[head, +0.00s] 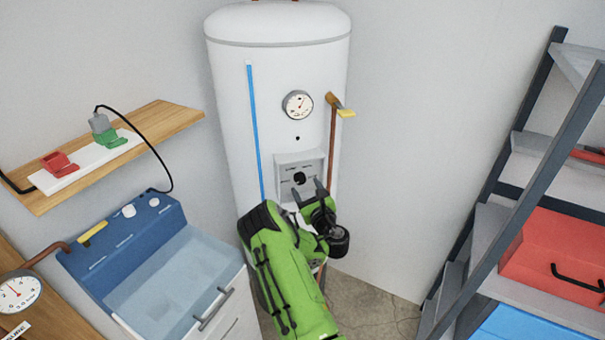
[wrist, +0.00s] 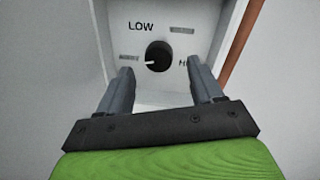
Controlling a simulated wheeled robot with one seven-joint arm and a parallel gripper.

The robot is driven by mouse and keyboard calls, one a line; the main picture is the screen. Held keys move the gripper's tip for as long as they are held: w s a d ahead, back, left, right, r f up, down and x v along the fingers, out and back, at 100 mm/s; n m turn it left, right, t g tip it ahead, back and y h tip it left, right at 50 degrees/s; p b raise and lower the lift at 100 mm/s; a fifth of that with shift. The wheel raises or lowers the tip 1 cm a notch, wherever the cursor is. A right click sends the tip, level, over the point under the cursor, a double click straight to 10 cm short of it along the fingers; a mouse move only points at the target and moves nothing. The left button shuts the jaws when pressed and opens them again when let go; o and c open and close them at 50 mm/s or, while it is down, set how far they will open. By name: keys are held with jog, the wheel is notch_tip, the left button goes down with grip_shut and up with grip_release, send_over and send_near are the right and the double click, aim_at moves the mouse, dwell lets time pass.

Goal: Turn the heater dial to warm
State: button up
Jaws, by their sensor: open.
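The white cylindrical heater tank (head: 290,70) stands against the back wall. Its control panel (head: 290,163) is low on the front, with a black round dial (head: 299,178). In the wrist view the dial (wrist: 159,56) has a white pointer aimed left, slightly downward, at a grey marking. "LOW" shows at the upper left and a partly hidden "H" word at the right. My gripper (wrist: 163,80) is open, its two fingers below and to either side of the dial, apart from it. In the head view my gripper (head: 313,195) is just in front of the panel's lower right.
A blue-topped sink cabinet (head: 175,265) stands at the left, below a wooden shelf (head: 165,118). A shelving rack (head: 525,180) with a red toolbox (head: 555,255) stands at the right.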

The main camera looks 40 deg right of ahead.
aim_at(301, 181)
jog(key=x, duration=0.1)
jog(key=p+x, duration=0.1)
jog(key=shift+w+r, duration=0.2)
jog(key=shift+w, duration=0.1)
jog(key=shift+w+d+f+p, duration=0.2)
jog(key=shift+w+p, duration=0.15)
jog(key=shift+w, duration=0.15)
jog(key=shift+c, duration=0.3)
jog(key=c, duration=1)
